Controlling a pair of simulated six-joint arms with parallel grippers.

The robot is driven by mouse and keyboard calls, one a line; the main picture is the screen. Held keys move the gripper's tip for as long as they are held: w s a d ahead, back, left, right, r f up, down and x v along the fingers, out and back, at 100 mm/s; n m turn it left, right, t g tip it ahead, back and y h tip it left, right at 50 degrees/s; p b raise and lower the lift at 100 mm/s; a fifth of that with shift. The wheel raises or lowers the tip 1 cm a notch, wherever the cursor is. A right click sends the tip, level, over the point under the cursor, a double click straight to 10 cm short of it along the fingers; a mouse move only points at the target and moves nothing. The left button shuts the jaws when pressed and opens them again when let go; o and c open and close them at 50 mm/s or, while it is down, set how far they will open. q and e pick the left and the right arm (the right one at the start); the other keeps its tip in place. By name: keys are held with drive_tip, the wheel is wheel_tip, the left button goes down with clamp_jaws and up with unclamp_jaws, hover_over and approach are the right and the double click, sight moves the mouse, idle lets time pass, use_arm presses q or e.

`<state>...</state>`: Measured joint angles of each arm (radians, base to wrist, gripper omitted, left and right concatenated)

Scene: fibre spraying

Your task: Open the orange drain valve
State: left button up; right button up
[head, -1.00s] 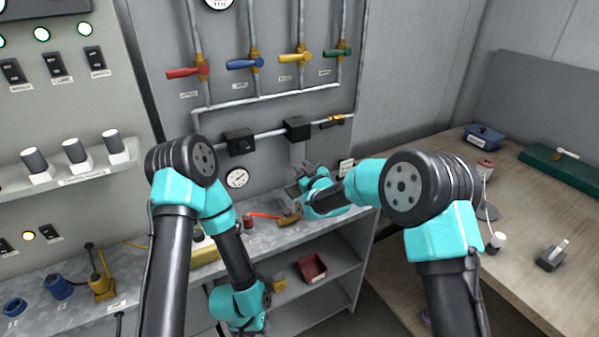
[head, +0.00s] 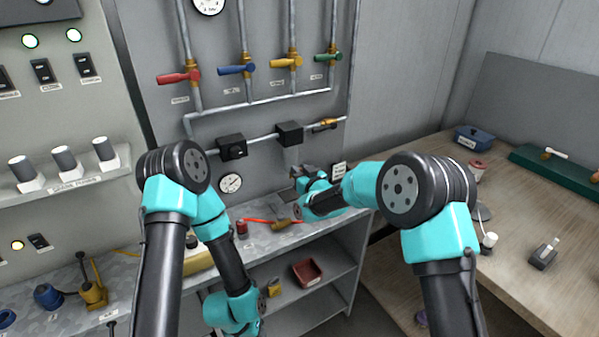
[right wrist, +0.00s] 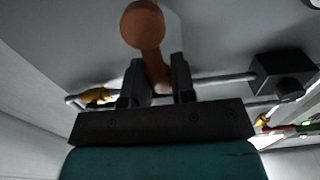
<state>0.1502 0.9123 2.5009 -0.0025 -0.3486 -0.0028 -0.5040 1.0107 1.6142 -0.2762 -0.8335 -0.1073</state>
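In the right wrist view an orange-brown lever handle with a round knob (right wrist: 143,25) stands between the two dark fingers of my right gripper (right wrist: 156,72). Its stem runs down between the fingers, close to both; whether they press on it cannot be told. In the head view my right gripper (head: 303,178) is at the wall panel, below the right black box; the orange handle cannot be made out there. My left arm reaches down in front of the shelf, and its gripper is out of view.
Red (head: 180,77), blue (head: 232,70), yellow (head: 287,62) and green (head: 327,57) valve handles sit above. A black box (head: 289,133) and small brass valve (head: 325,125) are on the lower pipe. An orange-red tool (head: 262,221) lies on the metal shelf below my right gripper.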

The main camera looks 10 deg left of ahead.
drive_tip(key=o, duration=0.4)
drive_tip(key=shift+o, duration=0.2)
drive_tip(key=shift+s+d, duration=0.1)
drive_tip(key=shift+d, duration=0.05)
drive_tip(key=v, duration=1.7)
drive_tip(key=s+d+f+m+g+h, duration=0.2)
drive_tip(key=s+d+f+m+h, duration=0.1)
drive_tip(key=d+f, duration=0.6)
drive_tip(key=s+d+f+m+g+h, duration=0.2)
drive_tip(key=s+d+f+g+h, duration=0.15)
drive_tip(key=d+f, duration=0.6)
drive_tip(key=s+d+f+m+g, duration=0.1)
drive_tip(key=s+d+f+g, duration=0.1)
drive_tip(key=s, duration=0.5)
drive_tip(key=s+d+f+m+g+h, duration=0.1)
drive_tip(key=s+d+f+m+g, duration=0.1)
drive_tip(key=s+d+f, duration=0.2)
drive_tip(key=s+d+f+m+g+h, duration=0.1)
drive_tip(key=s+d+f+m+g, duration=0.1)
drive_tip(key=s+f, duration=0.6)
drive_tip(key=shift+s+d+f+g, duration=0.2)
drive_tip(key=shift+s+d+g, duration=0.25)
drive_tip(key=shift+s+d, duration=0.55)
